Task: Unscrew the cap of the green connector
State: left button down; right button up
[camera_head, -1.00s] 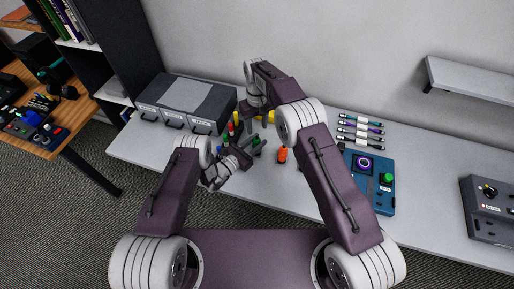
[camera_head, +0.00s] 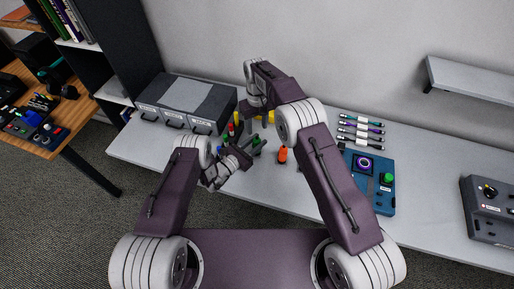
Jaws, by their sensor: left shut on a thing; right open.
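The green connector (camera_head: 256,141) is a small piece at the tip of my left gripper (camera_head: 250,148), which reaches in from the left and is shut on it above the table. The cap cannot be told apart from its body at this size. My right gripper (camera_head: 254,114) hangs above and behind the connector, pointing down, open and apart from it. Its fingers are small and partly hidden by its own arm.
An orange piece (camera_head: 283,155) stands right of the connector on the white table (camera_head: 262,180). Red and yellow pieces (camera_head: 271,117) stand behind. A grey drawer box (camera_head: 188,100) is at left. Several cables (camera_head: 360,132) and a blue device (camera_head: 381,200) lie at right.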

aim_at(257, 139)
dwell(0.5)
jog(key=m, duration=1.4)
jog(key=shift+m, duration=0.4)
jog(key=m, duration=0.9)
jog(key=shift+m, duration=0.3)
jog(key=m, duration=0.7)
notch_tip(257, 139, down, 8)
jog(key=shift+f, duration=0.1)
